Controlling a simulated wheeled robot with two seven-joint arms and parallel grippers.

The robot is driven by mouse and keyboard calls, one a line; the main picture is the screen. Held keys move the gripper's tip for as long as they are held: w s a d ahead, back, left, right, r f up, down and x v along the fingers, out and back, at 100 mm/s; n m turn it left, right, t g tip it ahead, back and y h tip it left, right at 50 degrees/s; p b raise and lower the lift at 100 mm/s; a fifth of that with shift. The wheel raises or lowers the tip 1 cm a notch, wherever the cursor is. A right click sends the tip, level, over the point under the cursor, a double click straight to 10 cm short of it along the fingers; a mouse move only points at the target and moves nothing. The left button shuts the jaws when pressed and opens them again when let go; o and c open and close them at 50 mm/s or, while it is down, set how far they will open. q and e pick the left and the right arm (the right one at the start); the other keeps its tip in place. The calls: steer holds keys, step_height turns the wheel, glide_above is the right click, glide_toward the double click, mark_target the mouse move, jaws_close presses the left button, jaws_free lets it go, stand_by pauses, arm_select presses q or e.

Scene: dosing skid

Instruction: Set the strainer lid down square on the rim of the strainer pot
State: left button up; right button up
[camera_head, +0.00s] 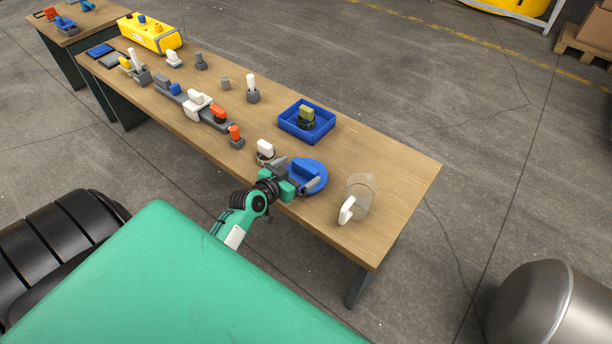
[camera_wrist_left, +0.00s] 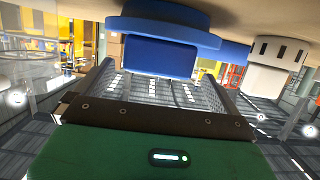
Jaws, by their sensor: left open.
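The strainer lid is a round blue disc (camera_head: 315,183) with a blocky blue handle, near the table's front edge. In the left wrist view its handle (camera_wrist_left: 160,55) stands between the fingers. A clear, round vessel with a white side grip, which I take for the strainer pot (camera_head: 362,190), stands to the right of the lid. Its open top shows no lid on it. My left gripper (camera_head: 297,178) is open, with its fingers to either side of the handle; contact cannot be told. What lies directly under the lid is hidden. My right gripper is not in view.
A white-topped part (camera_head: 265,147) stands close to the left of my gripper. A blue tray (camera_head: 287,124) holding a dark, olive-topped part is behind the lid. Several small parts and a yellow case (camera_head: 150,34) fill the table's far left. The right end is clear.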

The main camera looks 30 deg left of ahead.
mark_target(309, 164)
arm_select(q)
steer(key=shift+x, duration=2.95)
steer(key=shift+d+r, duration=0.1)
steer(key=c, duration=1)
